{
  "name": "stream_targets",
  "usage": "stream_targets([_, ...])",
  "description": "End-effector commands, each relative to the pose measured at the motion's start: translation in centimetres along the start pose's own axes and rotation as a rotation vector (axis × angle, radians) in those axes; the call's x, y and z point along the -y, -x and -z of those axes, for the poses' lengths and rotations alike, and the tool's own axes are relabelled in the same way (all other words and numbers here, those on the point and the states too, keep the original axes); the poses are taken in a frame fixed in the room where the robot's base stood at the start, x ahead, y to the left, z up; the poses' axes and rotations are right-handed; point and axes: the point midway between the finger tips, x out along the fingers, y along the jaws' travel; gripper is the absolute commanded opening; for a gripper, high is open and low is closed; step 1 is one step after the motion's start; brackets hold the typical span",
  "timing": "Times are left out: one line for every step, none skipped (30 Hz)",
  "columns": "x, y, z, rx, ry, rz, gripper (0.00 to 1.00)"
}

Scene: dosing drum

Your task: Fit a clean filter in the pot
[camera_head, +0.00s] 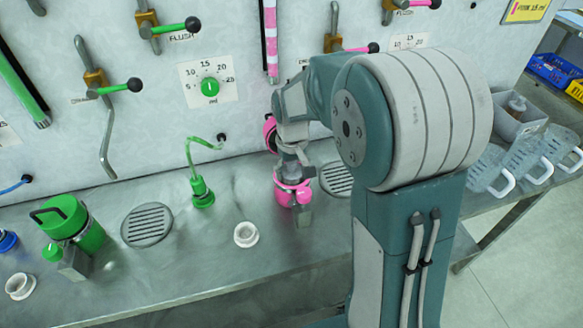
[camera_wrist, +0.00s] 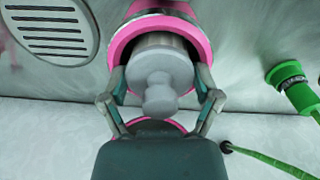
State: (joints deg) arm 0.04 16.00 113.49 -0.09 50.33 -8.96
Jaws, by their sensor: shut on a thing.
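The pink pot (camera_head: 285,193) stands on the steel bench under the pink-handled station, mostly hidden by my arm. In the wrist view its pink rim (camera_wrist: 120,42) surrounds a light grey piece with a rounded knob (camera_wrist: 160,85), which may be the filter. My gripper (camera_wrist: 161,78) has one finger on each side of this piece, at the pot's mouth, and is shut on it. In the head view my gripper (camera_head: 293,160) is over the pot. A pink disc (camera_head: 269,133), perhaps the pot's lid, stands behind it. Whether the piece is fully seated is hidden.
A white flanged cup (camera_head: 246,235) stands on the bench left of the pot; another (camera_head: 20,286) is at far left. A green lidded pot (camera_head: 75,228) and a green hose fitting (camera_head: 202,194) are also left. Drain grates (camera_head: 147,225) break the bench top.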

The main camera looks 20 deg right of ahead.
Motion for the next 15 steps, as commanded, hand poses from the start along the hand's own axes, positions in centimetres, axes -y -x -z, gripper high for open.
stream_targets([0.00, -0.12, -0.03, 0.002, 0.000, 0.000, 0.31])
stream_targets([0.00, -0.13, -0.03, 0.002, 0.000, 0.000, 0.31])
stream_targets([0.00, -0.14, -0.04, 0.002, 0.000, 0.000, 0.31])
stream_targets([0.00, -0.14, -0.05, 0.002, 0.000, 0.000, 0.31])
stream_targets([0.00, -0.15, -0.05, 0.002, 0.000, 0.000, 0.31])
stream_targets([0.01, -0.16, -0.06, 0.003, 0.000, 0.000, 0.90])
stream_targets([0.01, -0.16, -0.06, 0.003, 0.000, 0.000, 1.00])
stream_targets([0.01, -0.16, -0.06, 0.003, 0.000, 0.000, 1.00])
stream_targets([0.01, -0.16, -0.06, 0.003, 0.000, 0.000, 1.00])
stream_targets([0.01, -0.15, -0.06, 0.003, 0.000, 0.000, 1.00])
stream_targets([0.01, -0.14, -0.06, 0.003, 0.000, 0.000, 1.00])
stream_targets([0.01, -0.13, -0.06, 0.003, 0.000, 0.000, 1.00])
stream_targets([0.01, -0.12, -0.05, 0.002, 0.000, 0.000, 1.00])
stream_targets([0.01, -0.12, -0.05, 0.002, 0.000, 0.000, 1.00])
stream_targets([0.01, -0.11, -0.05, 0.002, 0.000, 0.000, 1.00])
